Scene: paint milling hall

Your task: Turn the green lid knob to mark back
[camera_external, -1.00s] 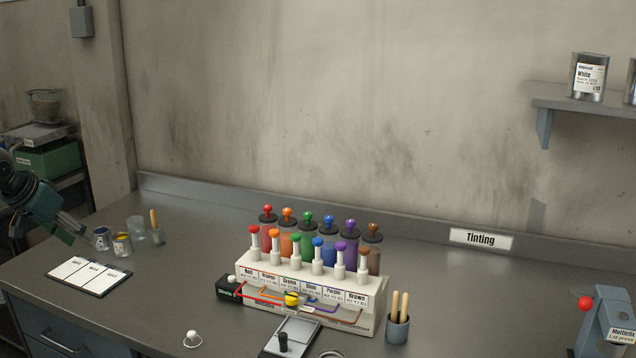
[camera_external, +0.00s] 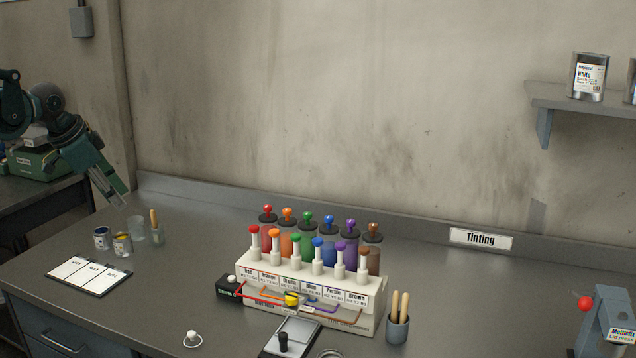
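The green lid knob (camera_external: 307,216) sits on the dark lid of the green canister (camera_external: 308,239), third from the left in the back row of the tinting dispenser (camera_external: 372,322). Which mark it points to is too small to tell. A green-topped white pump (camera_external: 296,252) stands in front of it. My gripper (camera_external: 117,203) is at the left, above the bench's back left corner and well apart from the dispenser. Its fingers point down and to the right, and no object shows in it. Their gap is too small to judge.
Neighbouring lids have red, orange (camera_external: 287,213), blue (camera_external: 328,220), purple and brown knobs. Small cans (camera_external: 122,244), a glass and a brush cup stand below my gripper.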

